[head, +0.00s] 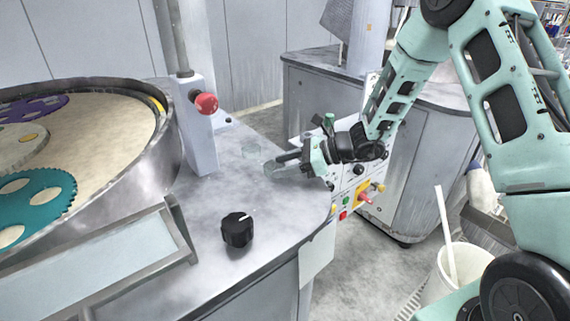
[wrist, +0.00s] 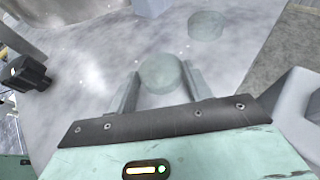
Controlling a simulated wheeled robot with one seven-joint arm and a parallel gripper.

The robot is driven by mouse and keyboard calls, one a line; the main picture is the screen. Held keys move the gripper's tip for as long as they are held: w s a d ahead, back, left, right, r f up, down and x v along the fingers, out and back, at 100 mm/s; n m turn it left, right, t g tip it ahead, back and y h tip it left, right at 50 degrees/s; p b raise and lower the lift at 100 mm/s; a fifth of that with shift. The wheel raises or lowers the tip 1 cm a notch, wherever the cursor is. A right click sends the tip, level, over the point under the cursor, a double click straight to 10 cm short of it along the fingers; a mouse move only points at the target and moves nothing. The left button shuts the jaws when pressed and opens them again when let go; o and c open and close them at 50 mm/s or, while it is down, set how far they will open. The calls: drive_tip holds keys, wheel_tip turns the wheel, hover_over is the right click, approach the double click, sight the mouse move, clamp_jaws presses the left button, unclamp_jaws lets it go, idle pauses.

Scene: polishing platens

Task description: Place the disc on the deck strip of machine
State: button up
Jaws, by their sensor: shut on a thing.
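My gripper (head: 279,164) reaches in from the right over the grey deck strip (head: 205,205) of the machine. It is shut on a pale, translucent grey-green disc (wrist: 160,72), seen between the fingertips in the wrist view. The held disc is low over the deck; I cannot tell whether it touches the surface. A second similar disc (wrist: 207,25) lies flat on the deck just beyond, and shows faintly in the head view (head: 251,152).
A black knob (head: 237,230) stands on the near deck. A post with a red knob (head: 206,103) rises beside the round platen basin (head: 150,165). A control panel (head: 352,195) is below my gripper. A white bucket (head: 455,265) stands at right. The middle deck is clear.

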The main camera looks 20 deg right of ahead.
drive_tip(key=o, duration=1)
drive_tip(key=shift+f, duration=0.1)
